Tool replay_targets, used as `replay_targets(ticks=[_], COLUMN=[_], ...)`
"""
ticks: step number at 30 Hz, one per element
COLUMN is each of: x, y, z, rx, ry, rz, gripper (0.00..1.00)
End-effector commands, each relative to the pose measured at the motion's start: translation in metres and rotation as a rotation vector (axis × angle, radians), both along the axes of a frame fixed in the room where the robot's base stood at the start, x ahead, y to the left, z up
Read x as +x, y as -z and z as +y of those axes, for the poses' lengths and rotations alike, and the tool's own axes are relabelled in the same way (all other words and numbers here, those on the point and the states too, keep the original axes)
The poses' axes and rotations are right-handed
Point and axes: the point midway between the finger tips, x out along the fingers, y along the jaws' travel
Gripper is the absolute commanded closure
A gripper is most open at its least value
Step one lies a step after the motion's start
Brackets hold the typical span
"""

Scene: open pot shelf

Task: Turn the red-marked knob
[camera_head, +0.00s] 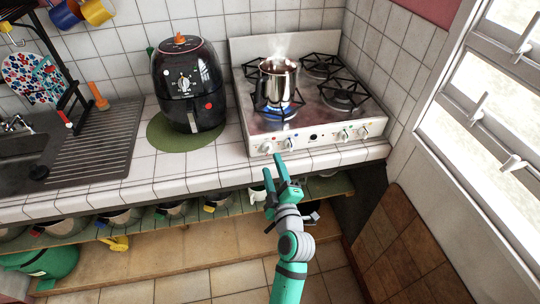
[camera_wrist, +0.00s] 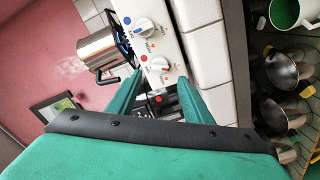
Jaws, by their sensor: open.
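The red-marked knob (camera_wrist: 157,65) is a white dial with red marks beside it on the stove's front panel. In the head view it appears to be the leftmost knob (camera_head: 267,147). My gripper (camera_head: 274,172) is open and empty, in front of and below that knob in the head view. In the wrist view the two green fingertips (camera_wrist: 160,77) lie on either side of the knob's lower part in the picture. I see no clear contact. A second white knob (camera_wrist: 145,25), with a blue mark, is beside it.
A steaming metal pot (camera_head: 276,82) sits over a blue flame on the stove (camera_head: 322,118). A black air fryer (camera_head: 188,85) stands left of the stove. The counter edge (camera_head: 210,178) and the pot shelf below are close to my arm. A window (camera_head: 490,90) is at right.

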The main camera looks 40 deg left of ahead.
Motion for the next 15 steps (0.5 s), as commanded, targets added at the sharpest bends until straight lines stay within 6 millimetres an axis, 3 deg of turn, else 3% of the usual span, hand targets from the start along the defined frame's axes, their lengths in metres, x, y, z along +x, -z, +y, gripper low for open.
replay_targets(ticks=[6, 15], x=[0.024, 0.04], y=[-0.001, 0.0], z=[0.029, 0.048], rx=[-0.001, 0.0], ry=[-0.002, -0.001], rz=[-0.002, 0.0], gripper=[0.54, 0.54])
